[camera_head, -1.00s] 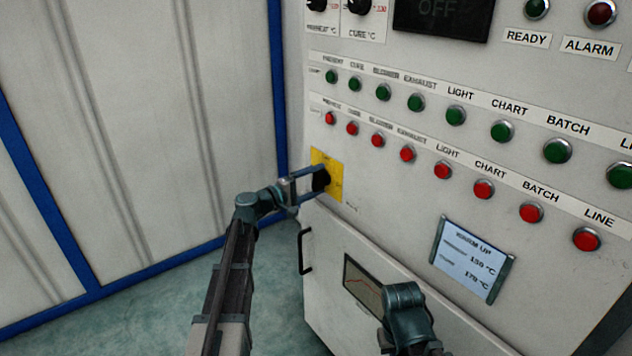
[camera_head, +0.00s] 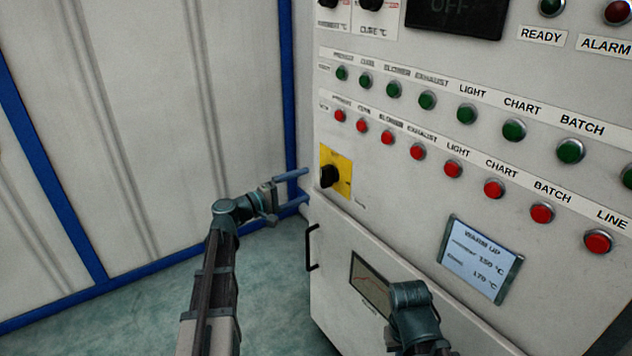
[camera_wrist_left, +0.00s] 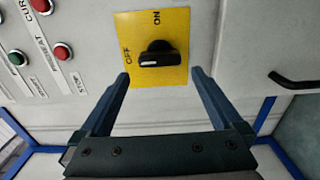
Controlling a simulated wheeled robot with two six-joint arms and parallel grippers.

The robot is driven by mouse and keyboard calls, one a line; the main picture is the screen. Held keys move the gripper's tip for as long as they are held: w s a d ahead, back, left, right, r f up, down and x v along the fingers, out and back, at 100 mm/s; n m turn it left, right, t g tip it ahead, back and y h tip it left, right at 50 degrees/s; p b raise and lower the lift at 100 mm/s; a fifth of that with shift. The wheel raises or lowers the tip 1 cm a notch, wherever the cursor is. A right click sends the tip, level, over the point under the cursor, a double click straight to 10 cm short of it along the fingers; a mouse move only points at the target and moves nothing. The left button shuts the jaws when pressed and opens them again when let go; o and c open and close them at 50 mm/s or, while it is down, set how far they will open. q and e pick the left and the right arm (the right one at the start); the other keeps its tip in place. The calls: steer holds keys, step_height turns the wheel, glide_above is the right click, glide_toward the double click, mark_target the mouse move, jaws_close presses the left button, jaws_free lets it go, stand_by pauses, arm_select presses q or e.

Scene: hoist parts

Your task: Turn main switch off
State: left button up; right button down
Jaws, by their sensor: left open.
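The main switch is a black rotary knob (camera_head: 329,176) on a yellow plate (camera_head: 341,161) at the cabinet's left edge. In the left wrist view the knob (camera_wrist_left: 160,56) lies crosswise on the yellow plate (camera_wrist_left: 178,20), its pale mark at the end toward the word OFF. The word ON is on another side of the plate. My left gripper (camera_head: 305,184) is open and empty, just left of the knob and apart from it. Its two fingers (camera_wrist_left: 161,75) stand either side of the knob in the wrist view. Part of my right arm shows at the bottom; its gripper does not show.
Rows of green buttons (camera_head: 427,100) and red buttons (camera_head: 453,169) run above and right of the switch. A black handle (camera_head: 311,247) and a display card (camera_head: 480,258) are lower on the cabinet (camera_head: 400,215). A blue-framed wall panel (camera_head: 120,110) stands left.

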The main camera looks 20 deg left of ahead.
arm_select(q)
steer(key=shift+v, duration=2.75)
steer(key=s+d+f+m+g+y, duration=0.1)
steer(key=s+d+f+m+g, duration=0.4)
steer(key=d, duration=0.6)
steer(key=s+d+f+m+g, duration=0.25)
steer(key=d+f+g, duration=0.25)
steer(key=d+f, duration=0.4)
steer(key=s+d+f+m+g+y, duration=0.25)
steer(key=s+f+y, duration=0.2)
steer(key=s, duration=0.45)
steer(key=s+d+f+m+g+y, duration=0.2)
steer(key=s+d+f+m+y, duration=0.15)
steer(key=s+y, duration=0.4)
step_height(320, 180, up, 16)
steer(key=s+p, duration=0.1)
steer(key=p, duration=1.4)
steer(key=shift+s+a+f+m+h+p, duration=0.15)
steer(key=shift+s+a+m+h+p, duration=0.2)
steer(key=shift+a+m+h, duration=0.1)
